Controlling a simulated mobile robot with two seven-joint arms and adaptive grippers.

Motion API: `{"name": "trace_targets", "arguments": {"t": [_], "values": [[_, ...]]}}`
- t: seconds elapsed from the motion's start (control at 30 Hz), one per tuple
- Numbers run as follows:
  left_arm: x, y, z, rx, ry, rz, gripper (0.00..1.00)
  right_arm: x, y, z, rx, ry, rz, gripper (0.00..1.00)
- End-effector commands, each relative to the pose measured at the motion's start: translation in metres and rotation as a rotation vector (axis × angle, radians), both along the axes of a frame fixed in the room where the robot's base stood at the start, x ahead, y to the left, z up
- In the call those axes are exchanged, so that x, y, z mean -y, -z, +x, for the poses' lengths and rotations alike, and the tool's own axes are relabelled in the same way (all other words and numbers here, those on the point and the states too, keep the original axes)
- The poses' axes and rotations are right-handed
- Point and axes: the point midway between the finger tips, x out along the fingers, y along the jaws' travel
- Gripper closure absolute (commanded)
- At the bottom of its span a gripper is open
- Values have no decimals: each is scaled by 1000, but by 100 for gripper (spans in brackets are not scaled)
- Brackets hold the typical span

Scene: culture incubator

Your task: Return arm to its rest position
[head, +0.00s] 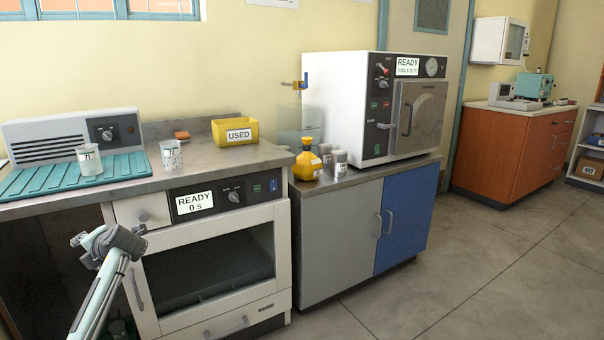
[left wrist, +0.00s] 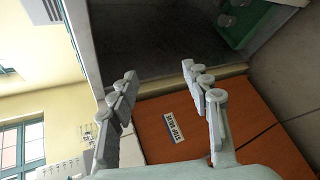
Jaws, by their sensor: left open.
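My left arm comes in at the lower left of the head view. Its gripper (head: 106,240) is in front of the counter, left of the incubator door, and below the worktop edge. In the left wrist view the two fingers of the gripper (left wrist: 159,72) are wide apart with nothing between them. My right gripper is not in view.
The incubator (head: 210,255) is shut; its display reads READY 0 s. On the worktop (head: 200,156) stand two beakers (head: 89,159) (head: 171,154) and a yellow USED bin (head: 235,132). A yellow flask (head: 307,160) and white oven (head: 335,100) are to the right. The floor (head: 450,270) there is clear.

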Motion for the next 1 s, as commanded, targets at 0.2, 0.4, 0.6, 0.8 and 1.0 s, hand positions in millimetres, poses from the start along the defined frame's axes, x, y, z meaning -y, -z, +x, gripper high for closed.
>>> {"name": "trace_targets", "arguments": {"t": [0.2, 0.4, 0.6, 0.8, 1.0], "values": [[-12, 33, -4, -281, 149, 132, 51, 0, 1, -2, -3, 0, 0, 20], [5, 46, 7, -594, 435, 271, 51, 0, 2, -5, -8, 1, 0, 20], [29, 62, 21, -955, 839, 514, 51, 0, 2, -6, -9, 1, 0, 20], [56, 73, 34, -1255, 1241, 842, 51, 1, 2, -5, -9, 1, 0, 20], [77, 79, 42, -1432, 1514, 1150, 51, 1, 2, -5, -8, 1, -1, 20]]}}
